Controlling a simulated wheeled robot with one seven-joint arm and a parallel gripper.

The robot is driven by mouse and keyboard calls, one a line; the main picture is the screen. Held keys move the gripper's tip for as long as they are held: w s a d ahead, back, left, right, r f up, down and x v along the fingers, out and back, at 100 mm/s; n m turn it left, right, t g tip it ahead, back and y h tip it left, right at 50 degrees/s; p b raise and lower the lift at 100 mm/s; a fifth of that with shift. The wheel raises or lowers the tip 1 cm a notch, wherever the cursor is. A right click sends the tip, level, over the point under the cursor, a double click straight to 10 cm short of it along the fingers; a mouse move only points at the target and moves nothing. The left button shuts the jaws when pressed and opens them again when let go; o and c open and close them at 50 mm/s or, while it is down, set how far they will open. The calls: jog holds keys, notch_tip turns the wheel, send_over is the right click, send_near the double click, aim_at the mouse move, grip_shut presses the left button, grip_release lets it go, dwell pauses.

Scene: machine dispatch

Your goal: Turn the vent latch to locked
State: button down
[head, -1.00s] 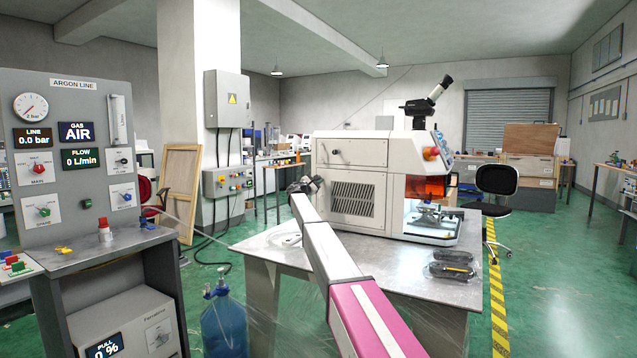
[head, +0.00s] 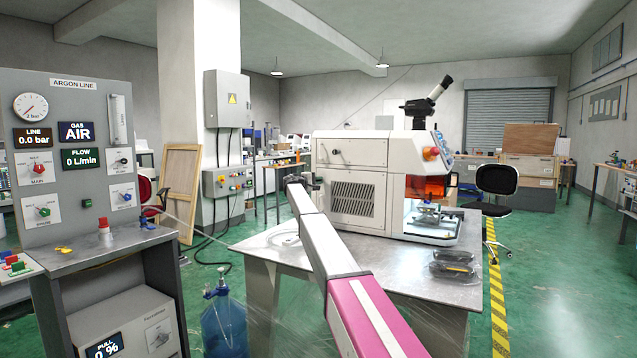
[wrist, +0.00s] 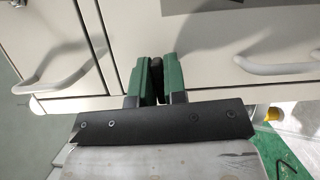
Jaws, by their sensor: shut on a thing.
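My gripper (head: 308,181) is at the left end of the cream machine (head: 352,205) in the head view, at about mid height. In the wrist view the two green fingers of my gripper (wrist: 157,78) are close together with a narrow dark piece (wrist: 158,88) between them. This piece looks like the vent latch; most of it is hidden by the fingers. The fingers are against a cream panel (wrist: 215,45). No lock marking can be read.
In the wrist view a curved handle stands on each side, left (wrist: 55,82) and right (wrist: 275,67). The metal table (head: 400,275) carries the machine. The argon line panel (head: 75,180) and a blue bottle (head: 223,325) stand to the left. Green floor is open at right.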

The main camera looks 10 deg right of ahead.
jog(key=shift+m, duration=0.3)
dwell(0.4)
jog(key=c, duration=1.2)
grip_release()
jog(key=v, duration=1)
jog(key=shift+s+a, duration=0.2)
jog(key=shift+a, duration=0.1)
